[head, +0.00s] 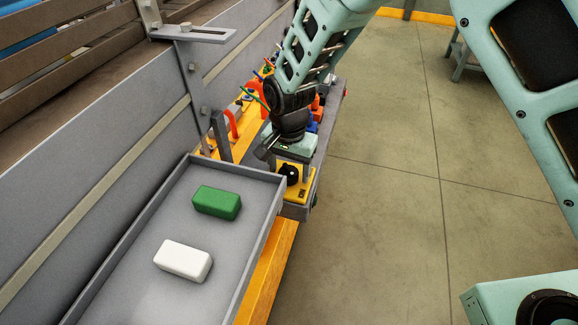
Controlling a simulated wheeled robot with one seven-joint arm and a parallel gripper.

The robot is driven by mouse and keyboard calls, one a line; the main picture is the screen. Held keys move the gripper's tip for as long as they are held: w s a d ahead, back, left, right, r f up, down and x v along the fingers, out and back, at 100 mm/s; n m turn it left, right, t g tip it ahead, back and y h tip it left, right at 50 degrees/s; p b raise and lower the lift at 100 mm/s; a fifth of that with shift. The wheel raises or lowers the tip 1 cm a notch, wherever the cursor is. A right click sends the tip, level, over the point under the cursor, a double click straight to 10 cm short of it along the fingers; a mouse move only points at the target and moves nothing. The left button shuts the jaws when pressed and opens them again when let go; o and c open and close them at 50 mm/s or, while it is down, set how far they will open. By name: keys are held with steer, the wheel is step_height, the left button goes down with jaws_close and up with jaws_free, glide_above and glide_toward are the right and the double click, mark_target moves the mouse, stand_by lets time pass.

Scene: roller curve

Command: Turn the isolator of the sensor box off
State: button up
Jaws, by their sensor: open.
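A black rotary knob (290,172), which looks like the isolator, sits on a yellow plate (304,191) on a grey box (297,211) just beyond the tray. Its exact switch position is too small to tell. My gripper (286,164) is open and points down right at the knob, with its fingers around or just above it. I cannot tell whether they touch the knob. My gripper's body hides the back part of the yellow plate.
A grey tray (139,213) in front holds a green block (217,202) and a white block (183,260). A grey side wall (90,145) with a bracket (193,33) stands at left. Red, blue and orange parts crowd behind my gripper. The floor (390,220) at right is clear.

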steer(key=c, duration=1)
steer(key=n, duration=0.4)
steer(key=shift+r+n+p, duration=0.1)
steer(key=shift+n+p, duration=0.25)
steer(key=shift+n, duration=0.05)
steer(key=n, duration=0.4)
steer(key=shift+a+n, duration=0.1)
steer(key=shift+n, duration=0.2)
steer(key=n, duration=0.4)
steer(key=shift+p, duration=0.4)
steer(key=shift+a+n, duration=0.1)
steer(key=shift+n, duration=2.1)
